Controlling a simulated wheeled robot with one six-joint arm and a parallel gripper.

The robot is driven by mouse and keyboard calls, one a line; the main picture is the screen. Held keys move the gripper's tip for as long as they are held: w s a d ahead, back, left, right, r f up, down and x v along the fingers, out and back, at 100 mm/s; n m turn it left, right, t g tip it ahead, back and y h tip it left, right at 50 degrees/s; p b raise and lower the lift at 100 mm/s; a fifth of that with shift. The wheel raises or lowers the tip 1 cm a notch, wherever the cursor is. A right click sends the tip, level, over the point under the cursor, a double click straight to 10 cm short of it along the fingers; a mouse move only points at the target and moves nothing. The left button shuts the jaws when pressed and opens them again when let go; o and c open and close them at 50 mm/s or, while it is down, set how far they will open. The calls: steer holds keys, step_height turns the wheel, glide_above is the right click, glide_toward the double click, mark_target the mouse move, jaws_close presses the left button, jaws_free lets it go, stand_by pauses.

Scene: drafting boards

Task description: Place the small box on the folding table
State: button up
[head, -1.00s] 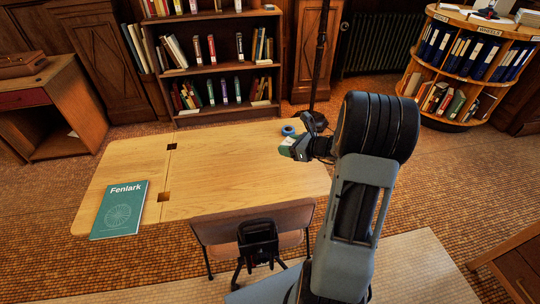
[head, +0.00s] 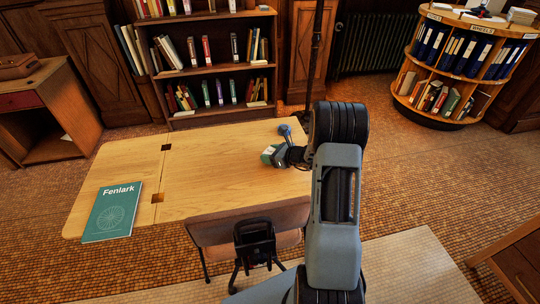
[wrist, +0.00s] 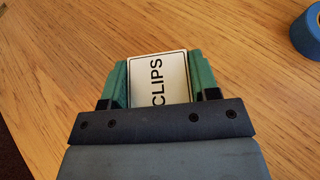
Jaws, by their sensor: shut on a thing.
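In the head view the box (head: 267,154) is over the right part of the folding table (head: 210,170), which has a light wooden top. I cannot tell whether the box touches the tabletop. My arm covers the table's right end in the head view.
A blue tape roll (wrist: 307,32) lies on the table near the box. A teal book marked "Fenlark" (head: 112,212) lies at the table's left end. A chair (head: 250,225) stands at the front edge. The middle of the tabletop is clear.

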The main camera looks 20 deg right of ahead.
steer(key=shift+f, duration=0.15)
steer(key=o, duration=1)
steer(key=shift+c, duration=0.2)
